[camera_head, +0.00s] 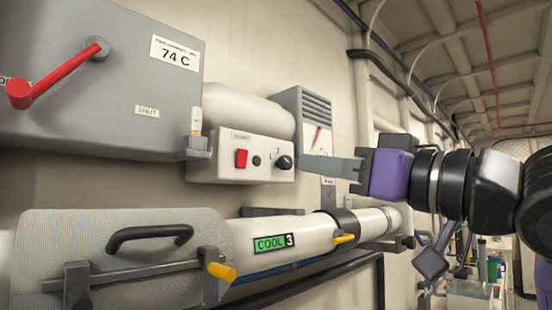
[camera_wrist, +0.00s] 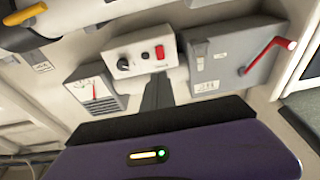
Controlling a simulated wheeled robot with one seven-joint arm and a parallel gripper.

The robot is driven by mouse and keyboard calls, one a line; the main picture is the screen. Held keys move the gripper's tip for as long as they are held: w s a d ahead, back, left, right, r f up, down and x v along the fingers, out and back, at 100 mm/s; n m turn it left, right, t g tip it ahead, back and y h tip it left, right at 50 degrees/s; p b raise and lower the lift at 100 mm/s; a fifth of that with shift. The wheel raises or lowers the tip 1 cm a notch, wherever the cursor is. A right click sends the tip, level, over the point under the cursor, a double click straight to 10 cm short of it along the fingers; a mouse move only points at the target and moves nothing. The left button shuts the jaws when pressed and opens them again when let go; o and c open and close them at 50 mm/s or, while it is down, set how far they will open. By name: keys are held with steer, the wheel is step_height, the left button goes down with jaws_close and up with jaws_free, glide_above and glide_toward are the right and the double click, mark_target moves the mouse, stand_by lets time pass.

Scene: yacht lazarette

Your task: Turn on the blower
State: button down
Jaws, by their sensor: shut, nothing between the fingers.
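In the wrist view the control box (camera_wrist: 140,45) appears turned over, with the red switch (camera_wrist: 160,52) and knob (camera_wrist: 123,64). There the shut fingers (camera_wrist: 157,84) point at the box's lower edge.
A grey cabinet (camera_head: 110,60) with a red lever (camera_head: 50,85) is at left, marked 74 C and SHUT. A louvred box (camera_head: 305,105) with a gauge (camera_head: 316,138) is behind my gripper. Below runs a pipe with a green COOL 3 label (camera_head: 270,243) and yellow-tipped handle (camera_head: 221,271).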

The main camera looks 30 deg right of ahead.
mark_target(245, 153)
steer(key=p+x, duration=0.3)
steer(key=x, duration=1)
steer(key=shift+w+a+r, duration=0.1)
steer(key=shift+w, duration=0.2)
